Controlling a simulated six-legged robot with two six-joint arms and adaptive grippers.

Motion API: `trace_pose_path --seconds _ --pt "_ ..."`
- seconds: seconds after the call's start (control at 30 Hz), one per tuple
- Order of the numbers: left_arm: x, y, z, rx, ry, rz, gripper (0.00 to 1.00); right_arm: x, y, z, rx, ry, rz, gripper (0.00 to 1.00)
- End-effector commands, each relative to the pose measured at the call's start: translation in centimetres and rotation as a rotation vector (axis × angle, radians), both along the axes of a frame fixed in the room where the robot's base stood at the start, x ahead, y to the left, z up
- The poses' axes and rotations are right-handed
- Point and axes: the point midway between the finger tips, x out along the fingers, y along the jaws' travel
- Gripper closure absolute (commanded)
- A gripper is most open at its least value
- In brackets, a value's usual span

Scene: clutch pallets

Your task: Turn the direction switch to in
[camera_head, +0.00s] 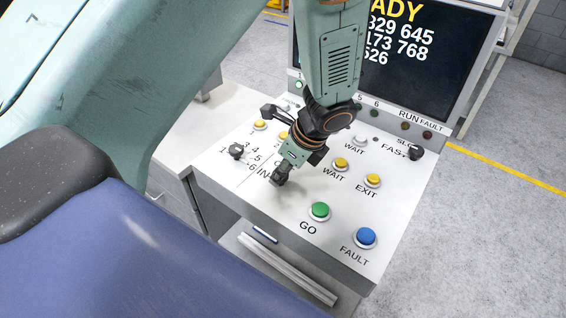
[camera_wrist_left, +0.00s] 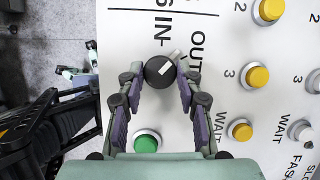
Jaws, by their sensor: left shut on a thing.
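The direction switch is a round dark knob (camera_wrist_left: 159,72) with a pale mark. In the left wrist view it sits between the printed words IN and OUT, and its pale mark points up and right, toward the OUT side. My left gripper (camera_wrist_left: 160,77) has its two fingers on either side of the knob and is shut on it. In the head view the left gripper (camera_head: 281,177) reaches down onto the panel near the IN label, and it mostly hides the knob there. My right gripper is not in view.
The sloped white panel (camera_head: 270,205) also carries a green GO button (camera_head: 319,211), a blue FAULT button (camera_head: 366,237) and several yellow buttons. A numbered selector knob (camera_head: 237,150) is left of the gripper. A dark screen (camera_head: 420,60) stands behind.

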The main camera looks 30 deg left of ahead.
Motion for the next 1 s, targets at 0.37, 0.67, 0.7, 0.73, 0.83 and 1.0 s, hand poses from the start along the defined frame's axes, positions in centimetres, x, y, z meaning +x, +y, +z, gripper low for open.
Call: trace_pose_path --seconds 0.37,0.67,0.7,0.73,0.83,1.0 --pt "0.2 0.1 0.1 -0.002 0.003 0.355 0.96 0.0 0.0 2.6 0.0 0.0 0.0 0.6" --pt "0.4 0.1 0.1 -0.001 0.002 0.574 0.96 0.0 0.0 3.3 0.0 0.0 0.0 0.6" --pt "0.4 0.2 0.0 0.0 0.002 0.595 0.96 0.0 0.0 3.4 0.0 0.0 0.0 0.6" --pt "0.4 0.2 0.0 -0.001 0.001 0.61 0.96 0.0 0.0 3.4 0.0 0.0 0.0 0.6" --pt "0.4 0.2 0.0 0.0 0.002 0.655 0.96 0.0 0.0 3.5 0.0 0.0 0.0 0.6" --pt "0.5 0.2 0.0 0.0 0.001 0.701 0.96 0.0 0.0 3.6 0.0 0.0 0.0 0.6"
